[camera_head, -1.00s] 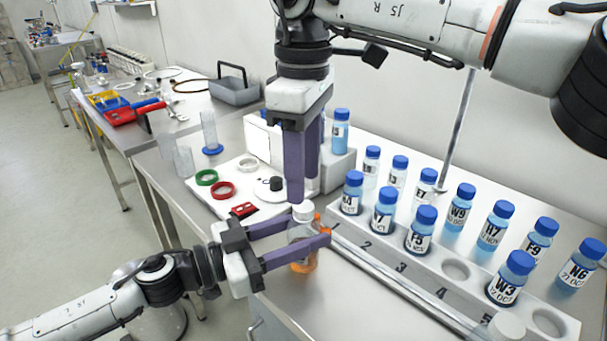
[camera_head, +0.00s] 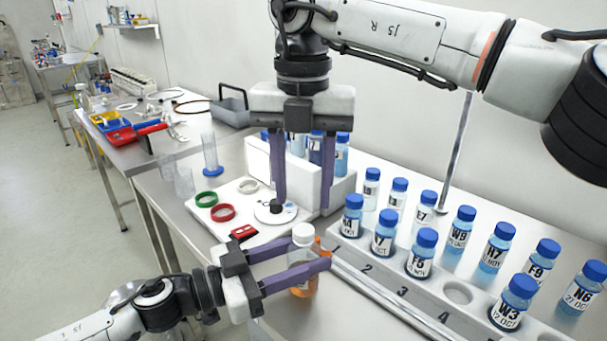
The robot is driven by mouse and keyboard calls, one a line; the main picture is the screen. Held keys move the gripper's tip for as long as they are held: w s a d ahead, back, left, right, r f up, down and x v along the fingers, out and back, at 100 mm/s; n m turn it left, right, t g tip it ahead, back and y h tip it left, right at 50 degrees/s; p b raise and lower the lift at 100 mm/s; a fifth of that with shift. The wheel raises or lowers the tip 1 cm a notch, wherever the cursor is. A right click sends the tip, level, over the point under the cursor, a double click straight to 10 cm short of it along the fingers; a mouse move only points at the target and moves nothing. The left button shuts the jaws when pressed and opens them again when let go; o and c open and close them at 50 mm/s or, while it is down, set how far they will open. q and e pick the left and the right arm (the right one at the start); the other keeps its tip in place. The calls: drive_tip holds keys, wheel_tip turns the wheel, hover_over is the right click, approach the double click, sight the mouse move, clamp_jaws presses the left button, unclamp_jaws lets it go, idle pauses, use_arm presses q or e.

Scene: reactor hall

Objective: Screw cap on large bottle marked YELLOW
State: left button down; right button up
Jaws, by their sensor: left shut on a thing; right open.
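A clear bottle with orange liquid (camera_head: 303,290) stands upright at the bench's front edge, with a white cap (camera_head: 303,234) on its top. I cannot read its label, and my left fingers hide its middle. My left gripper (camera_head: 318,262) is shut on this bottle from the left. My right gripper (camera_head: 302,208) points down, open and empty, with its fingers spread above and behind the white cap. It is apart from the cap. An orange part (camera_head: 320,248) shows just behind the bottle; I cannot tell what it is.
A white rack (camera_head: 400,285) with several blue-capped bottles stands at the right. Behind are a white board with red ring (camera_head: 223,213), green ring (camera_head: 206,199) and black knob (camera_head: 277,206), and a white box (camera_head: 262,160). A cylinder (camera_head: 210,155) stands left.

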sight(304, 229)
drive_tip(key=n, duration=0.6)
drive_tip(key=shift+r+n, duration=0.25)
drive_tip(key=shift+n, duration=0.15)
drive_tip(key=n, duration=0.6)
drive_tip(key=shift+r, duration=0.25)
drive_tip(key=n, duration=0.6)
drive_tip(key=shift+r, duration=0.2)
drive_tip(key=n, duration=0.5)
drive_tip(key=shift+r+n, duration=0.15)
drive_tip(key=shift+n, duration=0.15)
drive_tip(key=shift+f, duration=4)
